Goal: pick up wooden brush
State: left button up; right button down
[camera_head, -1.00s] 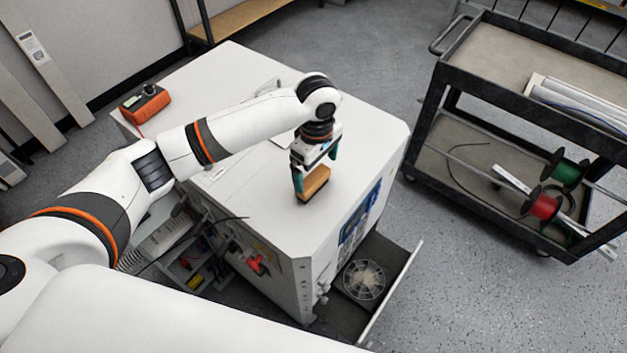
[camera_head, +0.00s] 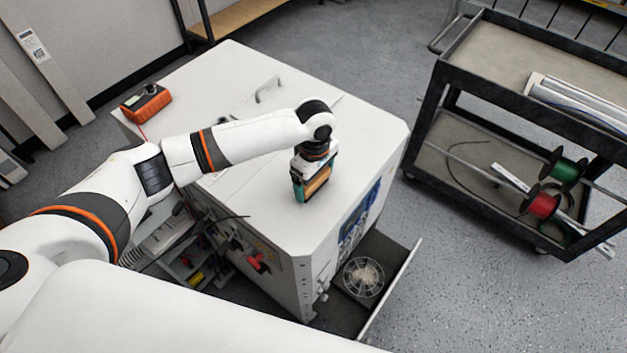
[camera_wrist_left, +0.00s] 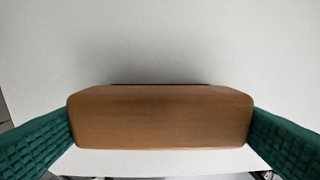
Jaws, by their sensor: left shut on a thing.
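The wooden brush (camera_head: 318,181) is a brown block at the front right part of the white cabinet's top (camera_head: 250,215). My left gripper (camera_head: 314,186) points down over it and is shut on it. In the left wrist view the brush (camera_wrist_left: 160,117) spans the whole gap between the green pads of my left gripper (camera_wrist_left: 160,125), with a pad against each end. A dark strip shows along its far edge. I cannot tell whether the brush still touches the cabinet top. My right gripper is not in view.
An orange meter (camera_head: 146,103) sits at the cabinet top's far left corner. A handle (camera_head: 268,88) stands up from the top. A dark cart (camera_head: 440,120) with wire spools stands right, across clear floor.

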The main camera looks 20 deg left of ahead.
pick_arm(q)
notch_tip(320, 180, up, 10)
jog(key=shift+r+b, duration=0.1)
jog(key=shift+b, duration=0.4)
jog(key=o, duration=0.4)
jog(key=shift+c, duration=1.5)
